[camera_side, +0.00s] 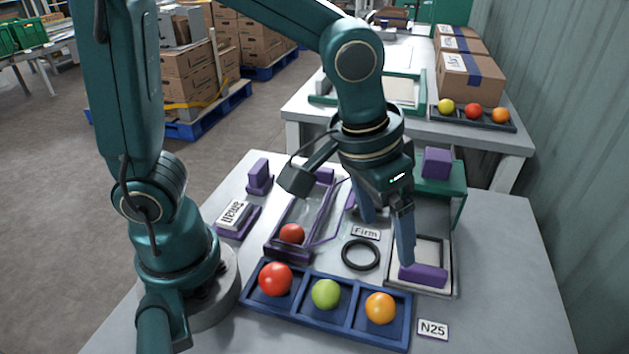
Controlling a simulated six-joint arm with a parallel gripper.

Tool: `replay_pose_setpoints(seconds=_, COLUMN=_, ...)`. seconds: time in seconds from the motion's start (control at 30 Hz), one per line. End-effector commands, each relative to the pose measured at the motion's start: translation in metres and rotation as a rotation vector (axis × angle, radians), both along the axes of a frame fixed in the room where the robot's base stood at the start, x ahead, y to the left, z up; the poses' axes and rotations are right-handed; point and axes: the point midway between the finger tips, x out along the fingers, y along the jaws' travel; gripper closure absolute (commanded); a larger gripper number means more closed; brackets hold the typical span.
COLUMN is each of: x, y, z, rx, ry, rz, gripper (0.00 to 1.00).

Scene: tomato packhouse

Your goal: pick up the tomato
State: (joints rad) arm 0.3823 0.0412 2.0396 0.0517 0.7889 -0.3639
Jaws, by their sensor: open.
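A red tomato (291,233) sits at the near end of a clear, purple-edged chute (318,226). A blue tray (313,328) in front has three compartments. A brighter red tomato (275,279) is in the left one, a green tomato (326,294) in the middle one and an orange tomato (380,308) in the right one. My gripper (388,240) is open, fingers pointing down, to the right of the chute and behind the tray. No tomato shows between its fingers. I cannot tell how high the fingertips are above the table.
A black ring (360,254) and a "Firm" label (366,232) lie near my gripper. A framed pad (434,281) with a purple block (423,275) is right of them. A green stand (450,188) rises behind. The table's right side is mostly clear.

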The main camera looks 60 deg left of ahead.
Motion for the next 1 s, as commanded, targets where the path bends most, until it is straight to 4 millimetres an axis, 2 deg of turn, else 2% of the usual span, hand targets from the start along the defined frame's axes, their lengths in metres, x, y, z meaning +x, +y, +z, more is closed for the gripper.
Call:
replay_pose_setpoints(seconds=0.1, x=-0.004, y=-0.019, z=-0.024, rx=0.030, ry=0.066, rz=-0.064, gripper=0.11)
replay_pose_setpoints(seconds=0.3, x=-0.017, y=-0.033, z=-0.047, rx=0.068, ry=0.136, rz=-0.131, gripper=0.11)
replay_pose_setpoints(seconds=0.47, x=-0.019, y=-0.035, z=-0.059, rx=0.074, ry=0.146, rz=-0.145, gripper=0.11)
replay_pose_setpoints(seconds=0.73, x=-0.015, y=-0.035, z=-0.091, rx=0.073, ry=0.146, rz=-0.142, gripper=0.11)
replay_pose_setpoints(seconds=1.0, x=-0.013, y=-0.036, z=-0.100, rx=0.071, ry=0.142, rz=-0.143, gripper=0.11)
